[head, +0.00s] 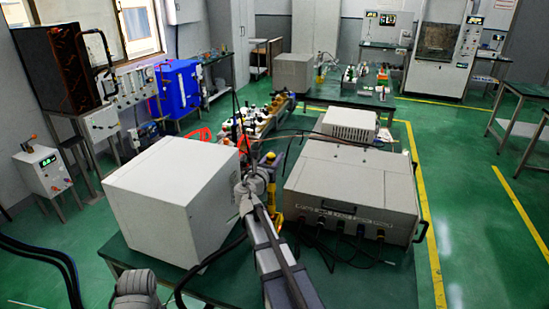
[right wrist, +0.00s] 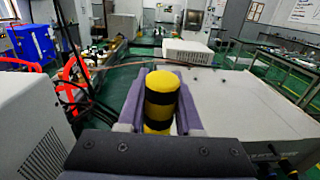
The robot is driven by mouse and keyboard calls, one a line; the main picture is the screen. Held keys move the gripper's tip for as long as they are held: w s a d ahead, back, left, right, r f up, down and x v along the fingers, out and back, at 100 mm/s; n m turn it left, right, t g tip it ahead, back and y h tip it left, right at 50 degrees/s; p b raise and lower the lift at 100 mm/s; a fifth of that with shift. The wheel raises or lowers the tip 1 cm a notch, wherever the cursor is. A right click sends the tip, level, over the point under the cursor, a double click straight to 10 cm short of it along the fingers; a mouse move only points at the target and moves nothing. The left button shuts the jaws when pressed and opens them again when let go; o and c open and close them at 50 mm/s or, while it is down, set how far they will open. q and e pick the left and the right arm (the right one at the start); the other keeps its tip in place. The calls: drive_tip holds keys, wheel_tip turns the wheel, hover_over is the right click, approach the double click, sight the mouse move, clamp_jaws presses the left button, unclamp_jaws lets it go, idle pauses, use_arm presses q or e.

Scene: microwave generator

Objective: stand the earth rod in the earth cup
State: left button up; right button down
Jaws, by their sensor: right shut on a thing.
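The earth rod (right wrist: 161,100), with yellow and black bands and a rounded yellow top, is between the purple-grey fingers of my right gripper (right wrist: 160,112) in the right wrist view. The fingers are shut on it, one on each side. In the head view the right gripper (head: 268,178) is in the gap between a white box and a grey instrument case, and the yellow top of the rod (head: 268,157) shows there. The rod looks roughly upright; its lower end is largely hidden by my arm. I cannot make out the earth cup. My left gripper is not in view.
The large white box (head: 170,200) stands left of the gripper and the grey instrument case (head: 350,190) right, with black cables at its front. A smaller white unit (head: 348,124) sits behind the case. A red coil (right wrist: 70,85) and thin cables lie close by on the left.

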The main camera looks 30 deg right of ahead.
drive_tip(key=shift+f+b, duration=1.75)
drive_tip(key=shift+f, duration=0.3)
drive_tip(key=shift+f+b, duration=0.5)
drive_tip(key=c, duration=0.5)
unclamp_jaws()
drive_tip(key=v, duration=0.7)
drive_tip(key=shift+s+a, duration=0.3)
